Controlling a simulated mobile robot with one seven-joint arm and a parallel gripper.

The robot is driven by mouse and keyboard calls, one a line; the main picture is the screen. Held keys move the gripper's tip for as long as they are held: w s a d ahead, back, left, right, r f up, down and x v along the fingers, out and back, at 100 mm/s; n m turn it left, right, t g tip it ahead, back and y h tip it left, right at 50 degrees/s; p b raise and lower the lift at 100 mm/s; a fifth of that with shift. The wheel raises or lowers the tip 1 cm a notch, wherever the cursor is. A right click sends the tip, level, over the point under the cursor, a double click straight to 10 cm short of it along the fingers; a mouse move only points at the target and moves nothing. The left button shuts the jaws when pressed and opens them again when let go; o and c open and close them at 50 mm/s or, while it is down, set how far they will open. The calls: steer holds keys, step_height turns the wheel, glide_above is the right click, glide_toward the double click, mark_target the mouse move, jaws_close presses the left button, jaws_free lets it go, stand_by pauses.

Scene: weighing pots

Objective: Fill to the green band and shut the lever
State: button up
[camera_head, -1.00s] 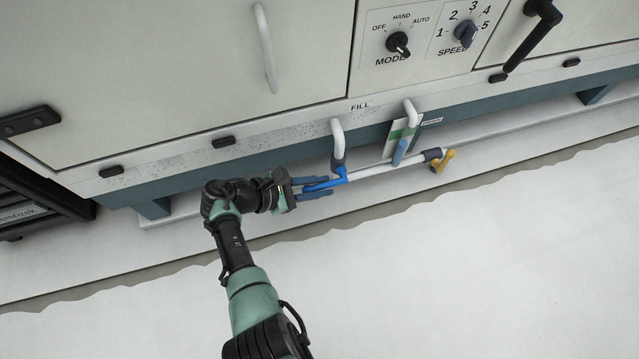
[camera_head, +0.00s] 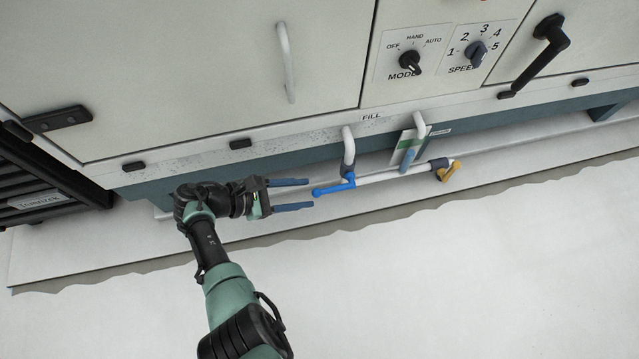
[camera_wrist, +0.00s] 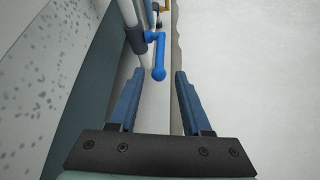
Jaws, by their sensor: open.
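The blue lever (camera_head: 333,187) sits on the pipe under the FILL label and points left along the pipe, toward my gripper. In the wrist view the blue lever (camera_wrist: 158,58) is ahead of the fingers, its round end nearest. My gripper (camera_head: 312,194) is open and empty, its blue fingers just left of the lever's end and apart from it. The fingers also show in the wrist view (camera_wrist: 157,74). The gauge with a green band (camera_head: 408,147) is right of the lever; its liquid level is too small to tell.
The cabinet above carries a MODE knob (camera_head: 410,63), a SPEED knob (camera_head: 475,50) and a pale handle (camera_head: 286,62). A black rack (camera_head: 50,185) stands at left. The floor in front is clear.

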steer(key=p+v, duration=0.1)
steer(key=v, duration=0.4)
steer(key=shift+a, duration=0.1)
stand_by(0.4)
